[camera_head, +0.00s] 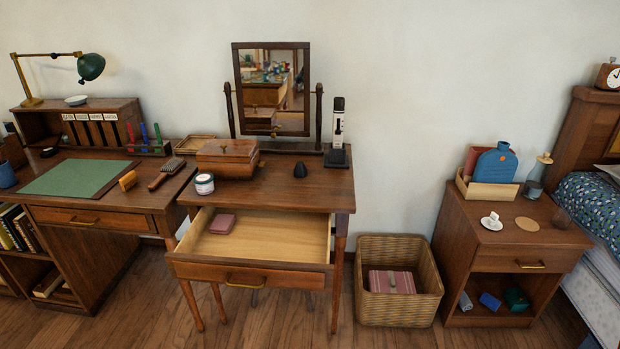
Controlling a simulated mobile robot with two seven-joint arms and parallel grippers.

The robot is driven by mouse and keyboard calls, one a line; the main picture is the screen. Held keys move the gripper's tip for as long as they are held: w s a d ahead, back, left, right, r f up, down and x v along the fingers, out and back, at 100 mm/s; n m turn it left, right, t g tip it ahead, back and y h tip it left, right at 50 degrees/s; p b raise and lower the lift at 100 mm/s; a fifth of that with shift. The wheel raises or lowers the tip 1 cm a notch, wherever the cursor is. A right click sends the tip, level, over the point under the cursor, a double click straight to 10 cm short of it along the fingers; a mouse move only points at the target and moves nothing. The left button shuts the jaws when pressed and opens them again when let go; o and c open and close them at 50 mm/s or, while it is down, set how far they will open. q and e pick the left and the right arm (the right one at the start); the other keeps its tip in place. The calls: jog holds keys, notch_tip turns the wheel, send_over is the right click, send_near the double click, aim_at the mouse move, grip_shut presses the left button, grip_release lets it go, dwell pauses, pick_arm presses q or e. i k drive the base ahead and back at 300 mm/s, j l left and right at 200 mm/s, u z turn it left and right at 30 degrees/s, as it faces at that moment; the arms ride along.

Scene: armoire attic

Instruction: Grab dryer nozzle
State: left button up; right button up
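A small black tapered piece (300,170), which looks like the dryer nozzle, stands on the vanity table (315,197) right of the middle. A tall black and white device (338,122) stands upright on a dark base behind it and to its right; I cannot tell if it is the dryer. A wooden box (228,158) is to the left of the nozzle, apart from it. Neither of my grippers is in view.
The vanity drawer (250,279) is pulled out, with a pink box (222,224) inside. A mirror (272,90) rises behind.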

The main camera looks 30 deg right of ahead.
aim_at(300, 169)
jog(key=k+u, duration=0.2)
jog(key=k, duration=0.15)
jog(key=k+j+u, duration=0.2)
jog(key=k, duration=0.2)
jog(key=l+u, duration=0.1)
jog(key=u, duration=0.75)
jog(key=l+u, duration=0.15)
jog(key=u, duration=0.3)
jog(key=k+l, duration=0.1)
jog(key=l, duration=0.45)
jog(key=k+l, duration=0.1)
jog(key=l, duration=0.45)
jog(key=k+l, duration=0.1)
jog(key=l, duration=0.45)
jog(key=k+l, duration=0.15)
jog(key=l, duration=0.4)
jog(key=k+l, duration=0.1)
jog(key=l, duration=0.4)
